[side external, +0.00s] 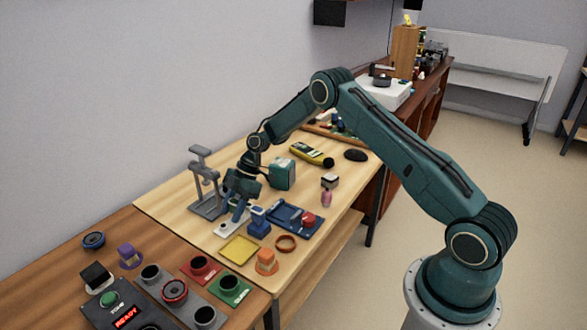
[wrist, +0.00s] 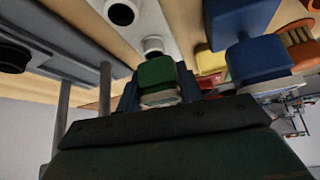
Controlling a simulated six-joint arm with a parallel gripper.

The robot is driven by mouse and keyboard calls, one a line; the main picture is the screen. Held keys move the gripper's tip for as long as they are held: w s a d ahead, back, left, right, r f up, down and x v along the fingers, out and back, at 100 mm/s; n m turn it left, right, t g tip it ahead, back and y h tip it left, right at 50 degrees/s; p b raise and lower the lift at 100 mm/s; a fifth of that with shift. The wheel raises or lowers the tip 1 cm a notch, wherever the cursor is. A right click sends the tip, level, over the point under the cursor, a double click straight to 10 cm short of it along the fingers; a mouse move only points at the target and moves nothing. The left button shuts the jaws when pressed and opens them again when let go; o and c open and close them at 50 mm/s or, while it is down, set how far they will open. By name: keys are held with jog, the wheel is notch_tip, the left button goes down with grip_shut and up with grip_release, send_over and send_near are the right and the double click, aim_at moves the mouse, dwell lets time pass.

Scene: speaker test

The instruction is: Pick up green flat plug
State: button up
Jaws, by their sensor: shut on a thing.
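My gripper (side external: 238,211) points down over the white block (side external: 224,230) at the left of the light wood table. In the wrist view, a green plug (wrist: 157,72) with a pale lower part sits between my two fingers (wrist: 158,88), which are shut on it. The plug is hidden behind the fingers in the side view. The white block with dark round openings (wrist: 122,11) shows close to the plug in the wrist view. I cannot tell whether the plug touches it.
A grey stand (side external: 203,180) rises close on the left of my gripper. A blue plug (side external: 258,222) and a blue tray (side external: 287,208) lie close on the right. A yellow plate (side external: 239,249), an orange plug (side external: 266,262) and a brown ring (side external: 286,243) lie in front.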

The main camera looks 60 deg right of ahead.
aim_at(232, 202)
notch_tip(232, 202, up, 19)
dwell(0.5)
dwell(0.5)
